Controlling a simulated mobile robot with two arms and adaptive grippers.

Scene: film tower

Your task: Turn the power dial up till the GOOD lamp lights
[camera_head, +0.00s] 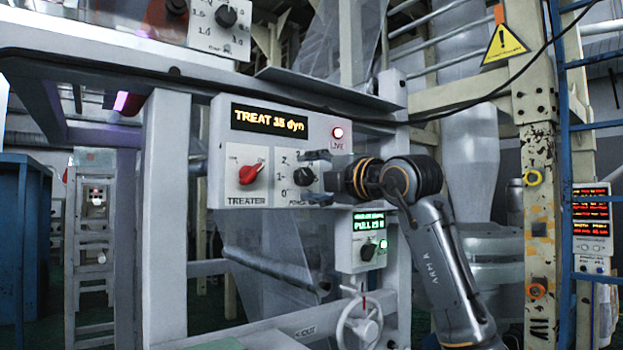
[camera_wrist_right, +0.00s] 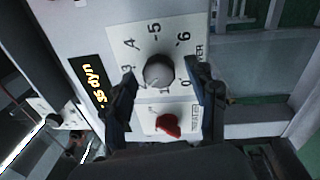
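The power dial is a black round knob (camera_wrist_right: 159,71) on a white numbered plate; in the head view its knob (camera_head: 299,177) is partly covered by my right gripper. My right gripper (camera_wrist_right: 161,74) is open, with one finger on each side of the knob and visible gaps between. In the head view the right gripper (camera_head: 310,176) reaches the panel from the right. The amber display (camera_head: 269,120) reads TREAT and what looks like 35 dyn. A red lamp (camera_head: 338,132) marked LIVE is lit. No lamp marked GOOD can be made out. My left gripper is out of view.
A red TREATER switch (camera_head: 251,173) sits left of the dial. Below is a small panel with a green PULL display (camera_head: 369,222), a lit green lamp (camera_head: 383,243) and a black knob (camera_head: 368,252). A handwheel (camera_head: 359,323) is lower down. A ledge (camera_head: 325,94) overhangs the panel.

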